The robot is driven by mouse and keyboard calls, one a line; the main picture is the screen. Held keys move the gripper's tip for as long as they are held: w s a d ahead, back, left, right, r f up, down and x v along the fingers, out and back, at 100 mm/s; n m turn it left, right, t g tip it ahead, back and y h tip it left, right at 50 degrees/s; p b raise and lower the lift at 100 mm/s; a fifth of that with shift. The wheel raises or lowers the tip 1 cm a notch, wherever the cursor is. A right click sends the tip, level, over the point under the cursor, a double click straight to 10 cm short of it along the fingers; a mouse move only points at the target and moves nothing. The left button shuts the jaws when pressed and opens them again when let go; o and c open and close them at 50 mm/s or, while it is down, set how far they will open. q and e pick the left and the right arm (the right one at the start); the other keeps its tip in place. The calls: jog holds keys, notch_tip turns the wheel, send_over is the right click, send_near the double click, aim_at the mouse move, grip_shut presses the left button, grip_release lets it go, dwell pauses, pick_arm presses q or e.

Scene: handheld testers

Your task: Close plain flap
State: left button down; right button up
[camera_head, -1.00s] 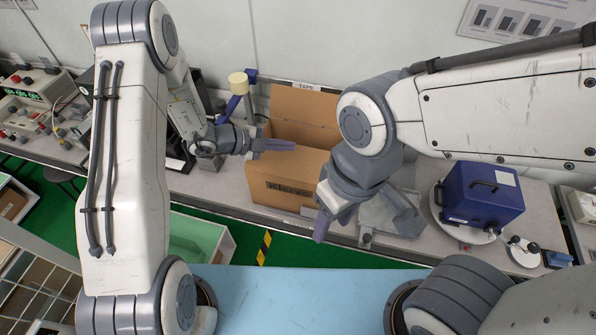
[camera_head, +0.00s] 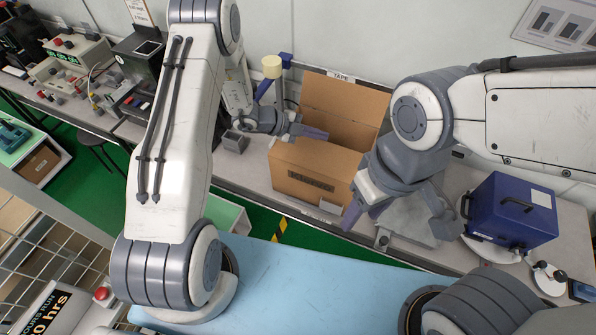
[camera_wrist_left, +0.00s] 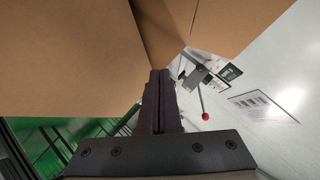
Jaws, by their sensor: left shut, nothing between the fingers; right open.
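A brown cardboard box (camera_head: 308,186) with a dark printed mark on its front stands on the bench. A plain brown flap (camera_head: 345,98) stands raised along its back. My left gripper (camera_head: 322,134) is shut and empty at the box's left top, in front of the raised flap; I cannot tell whether it touches. In the left wrist view its closed fingers (camera_wrist_left: 160,100) point between two cardboard surfaces, one at left (camera_wrist_left: 60,60) and one at upper right (camera_wrist_left: 235,20). My right gripper (camera_head: 362,212) is open and empty at the box's front right corner. My right arm hides part of the box's right side.
A blue case (camera_head: 510,212) stands on the bench to the right. A yellow-topped post (camera_head: 271,68) stands behind the box's left side. A light blue surface (camera_head: 300,280) lies clear in front.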

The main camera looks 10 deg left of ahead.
pick_arm(q)
jog(key=shift+w+f+b, duration=0.2)
jog(key=shift+f+b, duration=0.05)
jog(key=shift+f, duration=0.25)
jog(key=shift+w+f+b, duration=0.15)
jog(key=shift+f+b, duration=0.05)
jog(key=shift+f, duration=0.25)
jog(key=shift+a, duration=0.1)
